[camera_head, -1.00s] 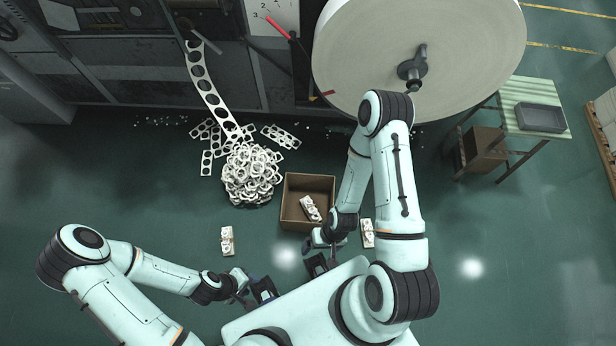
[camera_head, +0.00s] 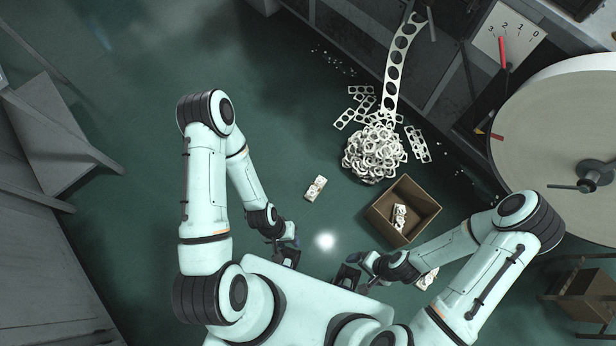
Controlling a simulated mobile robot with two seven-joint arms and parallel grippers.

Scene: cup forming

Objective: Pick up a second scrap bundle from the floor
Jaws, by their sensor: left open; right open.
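A scrap bundle (camera_head: 315,188), small, pale and tied, lies on the green floor between the scrap pile and my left arm. Another bundle (camera_head: 399,216) lies inside the open brown box (camera_head: 376,218). A third bundle (camera_head: 428,279) lies on the floor below the box, partly hidden by my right arm. My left gripper (camera_head: 287,256) is open and empty, below and left of the nearest floor bundle and apart from it. My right gripper (camera_head: 349,276) is open and empty, below the box, near the front of my body.
A heap of punched scrap rings (camera_head: 374,152) stands above the box, with loose strips around it and a perforated strip (camera_head: 396,75) hanging into it. A large pale roll (camera_head: 560,130) is at the right. Grey panels (camera_head: 50,130) stand at the left. The floor at centre left is clear.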

